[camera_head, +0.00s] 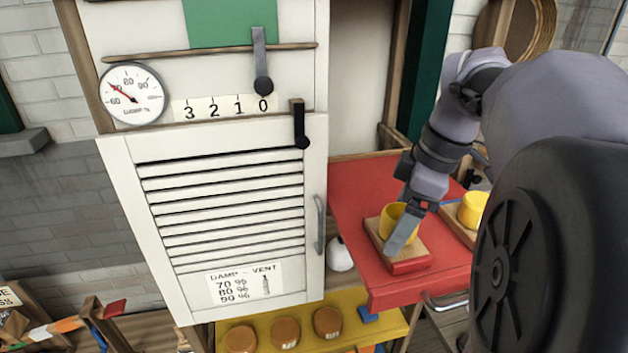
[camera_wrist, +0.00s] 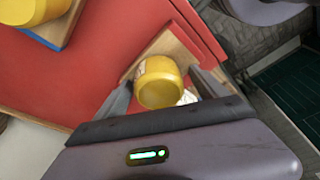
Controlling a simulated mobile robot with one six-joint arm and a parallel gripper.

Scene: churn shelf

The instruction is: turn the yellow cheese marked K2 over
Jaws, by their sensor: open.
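A yellow cheese (camera_head: 391,218) stands on a small wooden board (camera_head: 374,226) with a red front edge, on the red shelf. In the wrist view this cheese (camera_wrist: 160,84) sits between the two fingers of my gripper (camera_wrist: 160,90). The fingers are spread, one on each side of it; I cannot tell whether they touch it. In the head view my gripper (camera_head: 404,228) reaches down over the cheese and hides part of it. Pale label patches show at its edge, but no K2 mark is readable. A second yellow cheese (camera_head: 472,209) stands to the right on another board.
The red shelf (camera_head: 362,185) is bare left of the board. A white louvred door (camera_head: 220,205) stands left of it, with a dial (camera_head: 133,94) and a lever (camera_head: 262,75) above. Orange-brown cheeses (camera_head: 285,332) sit on a yellow shelf (camera_head: 352,327) below.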

